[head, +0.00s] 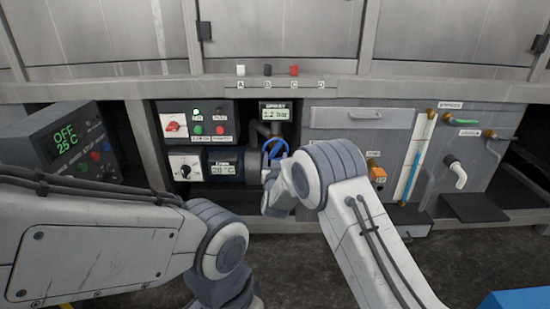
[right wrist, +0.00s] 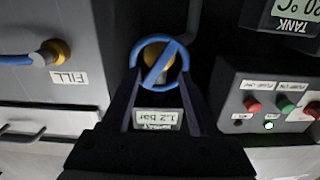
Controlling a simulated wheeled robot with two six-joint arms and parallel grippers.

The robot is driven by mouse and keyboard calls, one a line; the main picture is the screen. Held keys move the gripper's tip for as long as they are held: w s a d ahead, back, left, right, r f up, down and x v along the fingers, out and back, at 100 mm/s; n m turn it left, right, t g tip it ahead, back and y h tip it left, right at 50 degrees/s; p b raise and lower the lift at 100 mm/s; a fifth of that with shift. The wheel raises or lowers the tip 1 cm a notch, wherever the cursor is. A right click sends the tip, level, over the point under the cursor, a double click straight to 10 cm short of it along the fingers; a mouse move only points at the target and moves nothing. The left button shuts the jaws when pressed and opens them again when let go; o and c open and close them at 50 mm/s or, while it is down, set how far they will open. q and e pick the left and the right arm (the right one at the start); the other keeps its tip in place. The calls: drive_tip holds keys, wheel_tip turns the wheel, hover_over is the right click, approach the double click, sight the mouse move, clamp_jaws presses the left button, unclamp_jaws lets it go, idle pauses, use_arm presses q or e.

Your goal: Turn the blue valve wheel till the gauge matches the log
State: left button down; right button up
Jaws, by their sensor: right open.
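The blue valve wheel (head: 275,148) shows just beyond my right wrist in the head view. In the right wrist view, which is upside down, the wheel (right wrist: 162,62) is a blue ring with a diagonal spoke before a brass-coloured fitting. My right gripper (right wrist: 160,78) is open, its fingertips on either side of the wheel's lower part in that picture; I cannot tell whether they touch it. The gauge display (head: 275,113) above the wheel reads 1.2 bar; it also shows between the fingers (right wrist: 157,118). I cannot make out a log. My left gripper is out of view.
Left of the wheel are a panel with a red switch and lit buttons (head: 196,122) and a tank display (head: 224,168) reading about 20 °C. A dark box (head: 65,143) reads OFF, 25 °C. Right are a drawer (head: 362,119), a sight tube (head: 411,170) and several taps.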

sight(275, 151)
drive_tip(key=w+b, duration=0.1)
drive_tip(key=w, duration=0.2)
drive_tip(key=shift+w+f, duration=0.15)
drive_tip(key=shift+w, duration=0.2)
drive_tip(key=shift+w+b, duration=0.3)
drive_tip(key=shift+w, duration=0.2)
drive_tip(key=shift+d, duration=0.1)
clamp_jaws()
drive_tip(key=shift+a, duration=0.25)
drive_tip(key=shift+d, duration=0.1)
